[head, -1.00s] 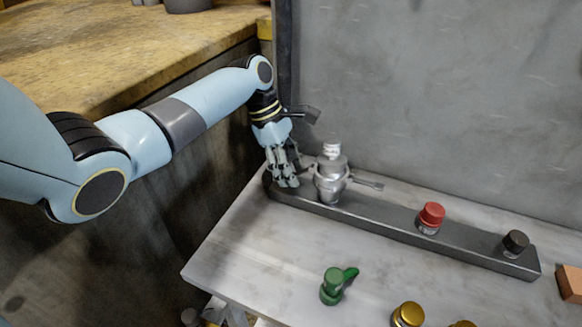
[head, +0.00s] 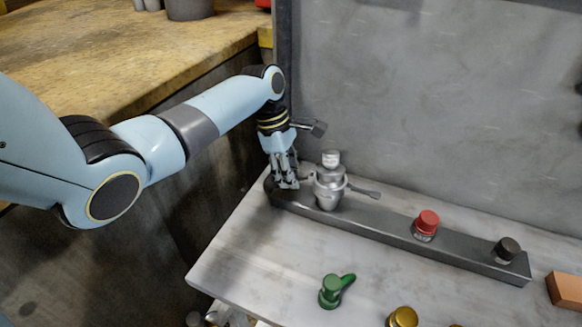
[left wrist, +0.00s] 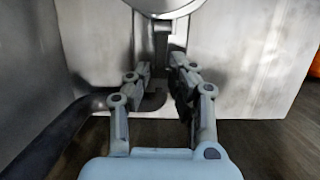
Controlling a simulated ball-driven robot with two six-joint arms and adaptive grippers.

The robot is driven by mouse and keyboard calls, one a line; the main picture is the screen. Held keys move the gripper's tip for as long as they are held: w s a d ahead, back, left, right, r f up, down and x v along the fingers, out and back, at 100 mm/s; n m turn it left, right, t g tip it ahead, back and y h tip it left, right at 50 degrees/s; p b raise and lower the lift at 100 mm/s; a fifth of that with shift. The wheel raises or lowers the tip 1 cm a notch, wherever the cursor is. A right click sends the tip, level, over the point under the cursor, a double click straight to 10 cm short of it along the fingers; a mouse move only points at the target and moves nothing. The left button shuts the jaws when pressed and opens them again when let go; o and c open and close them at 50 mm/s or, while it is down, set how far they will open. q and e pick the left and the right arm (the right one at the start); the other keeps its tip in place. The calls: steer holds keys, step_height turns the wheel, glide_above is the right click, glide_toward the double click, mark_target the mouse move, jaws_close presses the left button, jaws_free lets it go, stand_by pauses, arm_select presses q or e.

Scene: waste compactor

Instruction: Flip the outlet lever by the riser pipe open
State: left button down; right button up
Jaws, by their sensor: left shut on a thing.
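A silver valve body (head: 328,188) with a pale cap stands on the dark rail (head: 385,228); one lever arm (head: 365,192) sticks out to its right. My left gripper (head: 285,183) points down just left of the valve, at the rail's left end. Its fingers are shut on a thin metal piece, seemingly the valve's left lever, mostly hidden by the fingers. In the left wrist view the fingers (left wrist: 160,80) flank this narrow upright piece (left wrist: 161,58) below a round metal part. I cannot make out a separate riser pipe.
A red knob (head: 426,223) and a black knob (head: 507,248) sit farther right on the rail. A green lever (head: 334,290), a brass knob (head: 403,317) and an orange block (head: 566,290) are on the pale top. A grey wall (head: 430,100) rises behind.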

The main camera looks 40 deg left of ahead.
arm_select(q)
steer(key=r+y+p, duration=0.1)
steer(key=y+p, duration=0.1)
steer(key=p, duration=0.2)
steer(key=shift+d+r, duration=0.1)
steer(key=shift+r, duration=0.3)
steer(key=shift+r+g+y+p, duration=0.2)
steer(key=shift+g+y+p, duration=0.3)
steer(key=shift+y, duration=0.4)
steer(key=shift+r+y+p, duration=0.25)
steer(key=shift+y+p, duration=0.05)
steer(key=shift+y, duration=0.7)
steer(key=shift+r+y, duration=0.25)
steer(key=shift+y, duration=0.25)
steer(key=shift+g, duration=0.3)
steer(key=c, duration=1.4)
jaws_free()
steer(key=shift+o, duration=1)
